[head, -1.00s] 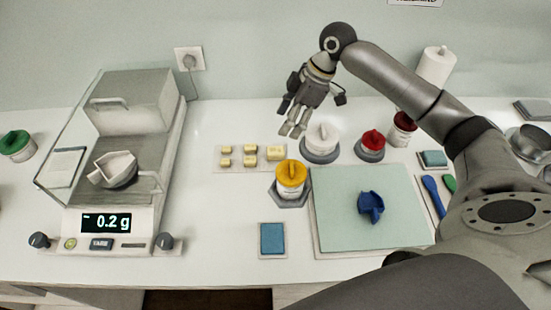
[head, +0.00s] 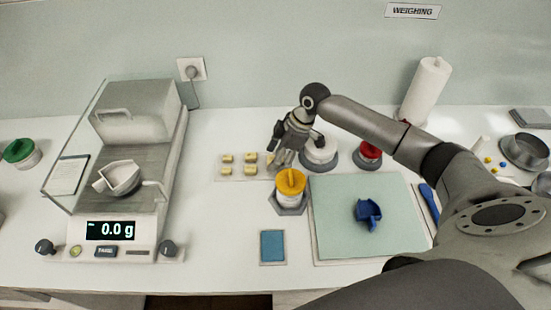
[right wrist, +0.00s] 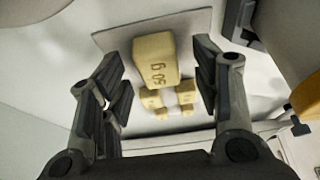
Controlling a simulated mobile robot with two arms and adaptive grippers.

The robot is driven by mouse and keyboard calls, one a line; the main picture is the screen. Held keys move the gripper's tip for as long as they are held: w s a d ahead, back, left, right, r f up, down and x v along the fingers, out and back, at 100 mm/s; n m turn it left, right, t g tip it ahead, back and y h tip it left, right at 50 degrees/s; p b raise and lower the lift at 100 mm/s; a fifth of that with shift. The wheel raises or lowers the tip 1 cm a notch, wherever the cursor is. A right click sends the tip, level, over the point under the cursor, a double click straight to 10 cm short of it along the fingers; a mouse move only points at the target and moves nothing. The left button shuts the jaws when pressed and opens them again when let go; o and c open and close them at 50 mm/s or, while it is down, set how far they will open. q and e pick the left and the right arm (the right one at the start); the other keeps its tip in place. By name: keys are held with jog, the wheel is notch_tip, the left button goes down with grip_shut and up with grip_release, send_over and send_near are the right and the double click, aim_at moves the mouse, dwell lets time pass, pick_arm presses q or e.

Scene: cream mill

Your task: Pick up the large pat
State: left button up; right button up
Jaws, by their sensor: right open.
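The large pat (right wrist: 154,60) is a pale yellow block marked 50 g. In the right wrist view it lies on a light board between the spread fingers of my right gripper (right wrist: 161,66), with a gap on both sides. In the head view my right gripper (head: 282,160) points down over the right end of the board and hides most of the large pat. The right gripper is open and empty. Several small pats (head: 250,157) lie to the left of it. My left gripper is not in view.
A yellow-lidded jar (head: 290,188) stands close in front of my right gripper. A white-lidded jar (head: 320,152) is just right of it. A scale (head: 110,230) reading 0.0 g bears a white boat (head: 118,178). The counter between scale and pats is clear.

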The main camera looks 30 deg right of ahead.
jog(key=shift+f, duration=0.15)
jog(key=c, duration=1.1)
